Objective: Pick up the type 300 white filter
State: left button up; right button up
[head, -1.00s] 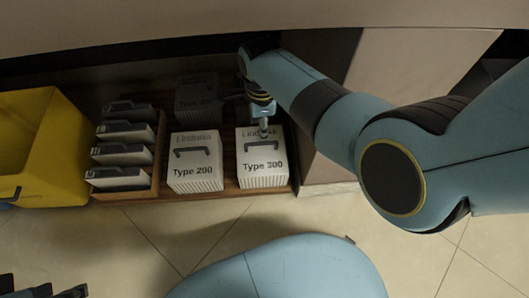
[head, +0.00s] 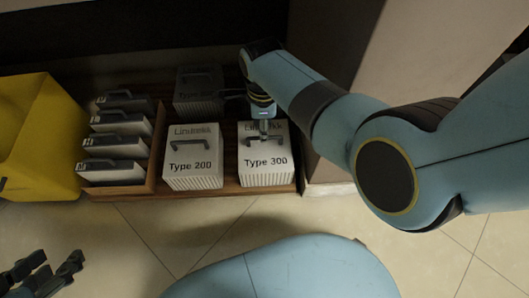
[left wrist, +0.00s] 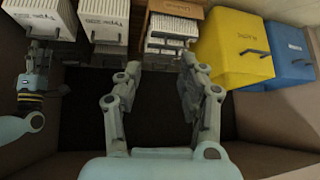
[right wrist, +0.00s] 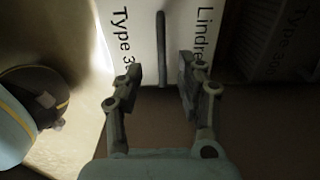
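The type 300 white filter (head: 265,167) is a white ribbed block with a dark handle on top, standing at the right end of the wooden shelf. It also shows in the right wrist view (right wrist: 143,30) and at the upper left of the left wrist view (left wrist: 42,14). My right gripper (right wrist: 161,66) is open above it, with the dark handle between its spread fingers and no clear contact. In the head view, that gripper (head: 264,128) partly covers the filter's top. My left gripper (head: 45,277) is open and empty at the lower left, away from the shelf; it also shows in the left wrist view (left wrist: 160,66).
A type 200 white filter (head: 193,170) stands just left. Behind are darker, shadowed filters (head: 198,88). A wooden divider box (head: 152,180) holds several slim filters. A yellow bin (head: 45,130) stands further left, with a blue bin (left wrist: 283,50) beyond. A pale wall (head: 335,120) borders the shelf's right side.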

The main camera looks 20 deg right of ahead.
aim_at(265, 150)
jog(key=shift+s+d+f+b, duration=0.1)
jog(key=shift+f+b, duration=0.5)
jog(key=shift+f, duration=0.35)
jog(key=shift+d+f+b, duration=0.1)
jog(key=shift+f+b, duration=0.4)
jog(key=shift+b, duration=0.05)
jog(key=shift+f+b, duration=0.9)
jog(key=shift+f, duration=0.05)
pick_arm(q)
jog(key=w+t, duration=0.1)
jog(key=t, duration=0.1)
jog(key=r+t, duration=0.1)
jog(key=t, duration=0.1)
jog(key=w+d+t, duration=0.1)
jog(key=t, duration=0.2)
jog(key=shift+w+r+m+h, duration=0.3)
jog(key=shift+h, duration=0.1)
pick_arm(e)
grip_shut()
